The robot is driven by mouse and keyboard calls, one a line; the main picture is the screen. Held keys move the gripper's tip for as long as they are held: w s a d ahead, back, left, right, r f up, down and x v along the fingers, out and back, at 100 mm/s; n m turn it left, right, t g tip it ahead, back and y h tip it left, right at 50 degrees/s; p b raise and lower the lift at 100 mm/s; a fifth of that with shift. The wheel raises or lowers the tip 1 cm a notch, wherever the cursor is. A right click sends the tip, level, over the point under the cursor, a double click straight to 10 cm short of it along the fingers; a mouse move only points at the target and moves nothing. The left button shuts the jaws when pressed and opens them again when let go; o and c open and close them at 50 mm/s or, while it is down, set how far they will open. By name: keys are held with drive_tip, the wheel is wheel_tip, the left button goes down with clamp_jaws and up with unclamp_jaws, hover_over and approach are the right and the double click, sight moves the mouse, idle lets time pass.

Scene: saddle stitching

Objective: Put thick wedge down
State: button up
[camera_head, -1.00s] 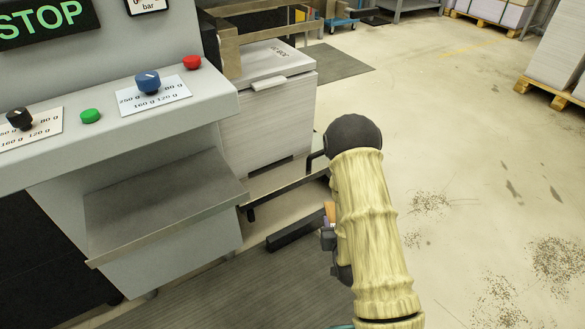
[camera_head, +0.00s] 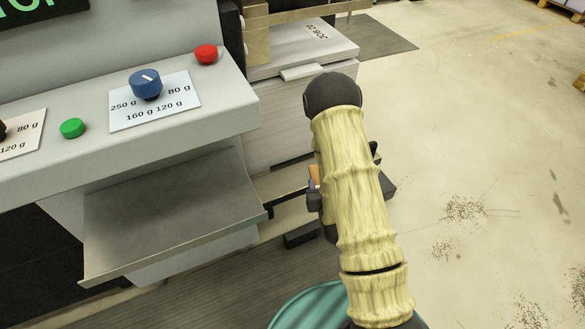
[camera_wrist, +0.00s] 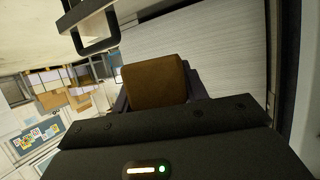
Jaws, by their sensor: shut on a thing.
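A brown wedge (camera_wrist: 155,84) with a rounded-looking block shape sits between the dark fingers of my gripper (camera_wrist: 158,92) in the wrist view. My gripper is shut on it. In the head view my arm's yellow sleeve hides most of the gripper (camera_head: 316,200), and only a small orange-brown bit of the wedge (camera_head: 313,177) shows at the sleeve's left edge. The wedge is held in the air, to the right of the grey metal shelf (camera_head: 170,215). Its thickness cannot be judged here.
The grey console (camera_head: 225,105) with a blue knob (camera_head: 146,83), a green button (camera_head: 72,128) and a red button (camera_head: 205,54) stands at left. A white paper stack (camera_head: 290,115) is behind my arm. The shelf top is bare. Open floor lies to the right.

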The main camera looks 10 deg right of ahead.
drive_tip(key=shift+w+a, duration=0.25)
drive_tip(key=shift+w, duration=0.1)
drive_tip(key=shift+d, duration=0.1)
drive_tip(key=shift+s+d+f, duration=0.1)
drive_tip(key=shift+d+f, duration=0.1)
drive_tip(key=shift+f, duration=0.05)
drive_tip(key=s+d+f+n+y+b, duration=0.1)
drive_tip(key=s+d+f+n+y, duration=0.2)
drive_tip(key=s+d+f+y, duration=0.1)
drive_tip(key=shift+s+d+f+n+g+b, duration=0.3)
drive_tip(key=shift+s+d+f+n+b, duration=0.1)
drive_tip(key=shift+s+d+f, duration=0.4)
drive_tip(key=shift+r, duration=0.1)
